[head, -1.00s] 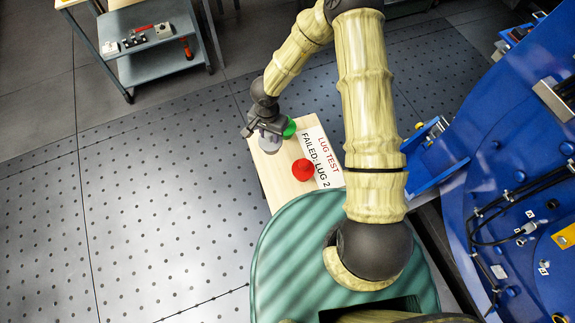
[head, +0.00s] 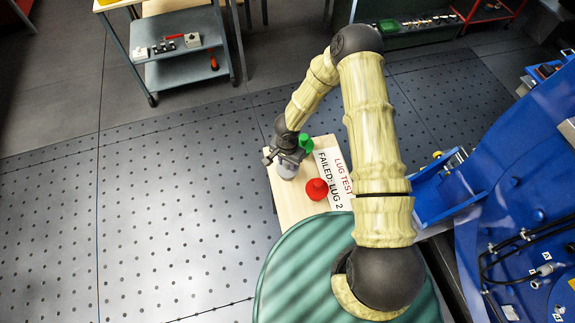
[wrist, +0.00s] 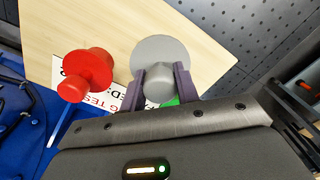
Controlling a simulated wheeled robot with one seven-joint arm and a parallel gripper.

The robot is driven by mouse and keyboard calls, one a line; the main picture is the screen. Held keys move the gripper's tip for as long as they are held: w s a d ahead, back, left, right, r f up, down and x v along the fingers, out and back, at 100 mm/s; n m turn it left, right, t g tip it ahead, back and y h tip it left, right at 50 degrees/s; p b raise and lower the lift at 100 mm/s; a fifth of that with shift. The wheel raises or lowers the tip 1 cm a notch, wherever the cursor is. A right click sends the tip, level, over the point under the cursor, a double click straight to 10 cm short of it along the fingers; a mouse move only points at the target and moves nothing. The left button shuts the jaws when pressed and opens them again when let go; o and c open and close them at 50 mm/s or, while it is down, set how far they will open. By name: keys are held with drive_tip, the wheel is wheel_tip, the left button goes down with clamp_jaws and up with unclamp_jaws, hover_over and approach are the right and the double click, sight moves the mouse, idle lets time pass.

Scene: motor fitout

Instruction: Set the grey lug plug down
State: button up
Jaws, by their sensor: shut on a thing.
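The grey lug plug (wrist: 165,55) is between the fingers of my gripper (wrist: 160,87) in the wrist view, its round flange turned to the wooden board (wrist: 75,28). In the head view my gripper (head: 283,157) is over the far left part of the board, with the grey plug (head: 287,171) below it. The plug is at or very near the board's surface; I cannot tell if it touches. The red plug (head: 316,189) stands on the board nearby, and also shows in the wrist view (wrist: 87,73). A green plug (head: 305,142) is just behind my gripper, mostly hidden in the wrist view.
A white sign (head: 335,178) reading "LUG TEST FAILED: LUG 2" lies along the board's right side. Blue machinery (head: 520,180) stands at the right. A grey cart (head: 180,62) with small parts is at the far left. The dotted floor at left is clear.

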wheel_tip(320, 180, down, 3)
drive_tip(key=shift+r, duration=0.2)
drive_tip(key=o, duration=1.1)
drive_tip(key=shift+r, duration=0.1)
wheel_tip(320, 180, up, 12)
drive_tip(key=shift+f, duration=0.1)
